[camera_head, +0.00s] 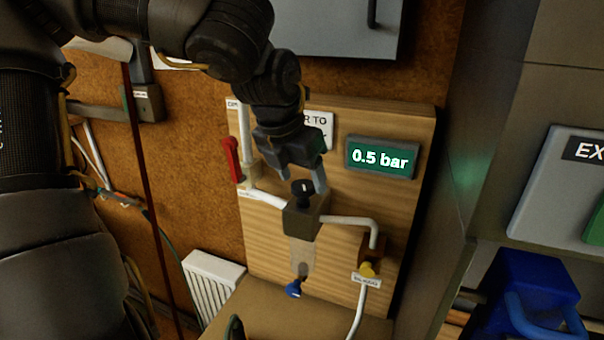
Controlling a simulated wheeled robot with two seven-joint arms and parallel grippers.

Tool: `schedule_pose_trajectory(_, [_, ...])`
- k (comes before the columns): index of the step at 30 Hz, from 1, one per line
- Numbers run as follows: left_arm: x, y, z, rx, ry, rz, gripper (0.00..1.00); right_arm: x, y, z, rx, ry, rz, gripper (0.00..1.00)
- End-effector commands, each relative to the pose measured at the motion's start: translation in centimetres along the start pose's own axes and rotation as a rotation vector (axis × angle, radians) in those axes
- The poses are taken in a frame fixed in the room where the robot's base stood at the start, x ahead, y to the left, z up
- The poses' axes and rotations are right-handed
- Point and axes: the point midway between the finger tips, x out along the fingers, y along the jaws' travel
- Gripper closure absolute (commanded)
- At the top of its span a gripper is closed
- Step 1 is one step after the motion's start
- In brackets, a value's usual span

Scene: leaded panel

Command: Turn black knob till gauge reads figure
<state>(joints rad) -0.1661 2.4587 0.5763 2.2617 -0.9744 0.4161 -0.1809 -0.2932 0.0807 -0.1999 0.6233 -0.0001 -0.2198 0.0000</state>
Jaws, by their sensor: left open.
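The black knob (301,189) sits on top of a dark regulator block (304,216) on a wooden panel (400,125). The gauge (381,158) is a green display that reads 0.5 bar. My left gripper (303,180) comes down from above and is open, with its grey fingers close around the knob. I cannot tell whether the fingers touch it. A label behind the gripper is partly hidden, with only "R TO" readable. My right gripper is not in view.
A red lever (232,159) is left of the gripper. White pipes (350,220) run to a yellow valve (368,268). A clear bowl with a blue tap (294,288) hangs below the block. A grey cabinet (335,25) is above; a blue container (530,295) stands lower right.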

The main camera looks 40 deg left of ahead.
Motion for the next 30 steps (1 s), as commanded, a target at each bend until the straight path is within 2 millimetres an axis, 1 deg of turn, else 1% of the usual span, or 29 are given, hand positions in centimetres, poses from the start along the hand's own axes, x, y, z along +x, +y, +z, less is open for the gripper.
schedule_pose_trajectory(5, [1.12,0.01,-0.02,0.0,0.0,0.0,0.36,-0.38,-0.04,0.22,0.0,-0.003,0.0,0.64])
schedule_pose_trajectory(13, [1.27,0.01,-0.04,0.0,-0.001,-0.001,0.36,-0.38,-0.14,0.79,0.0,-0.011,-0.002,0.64])
schedule_pose_trajectory(14, [1.27,0.01,-0.04,0.0,-0.001,-0.001,0.38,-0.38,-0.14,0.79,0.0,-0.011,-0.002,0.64])
schedule_pose_trajectory(23, [1.24,0.02,-0.03,0.0,-0.001,0.0,0.78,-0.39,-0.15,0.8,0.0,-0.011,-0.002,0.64])
schedule_pose_trajectory(24, [1.24,0.02,-0.03,0.0,-0.001,0.0,0.8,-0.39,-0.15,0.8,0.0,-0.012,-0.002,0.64])
schedule_pose_trajectory(30, [1.27,0.04,-0.03,0.015,-0.002,-0.008,0.8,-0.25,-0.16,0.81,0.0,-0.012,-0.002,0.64])
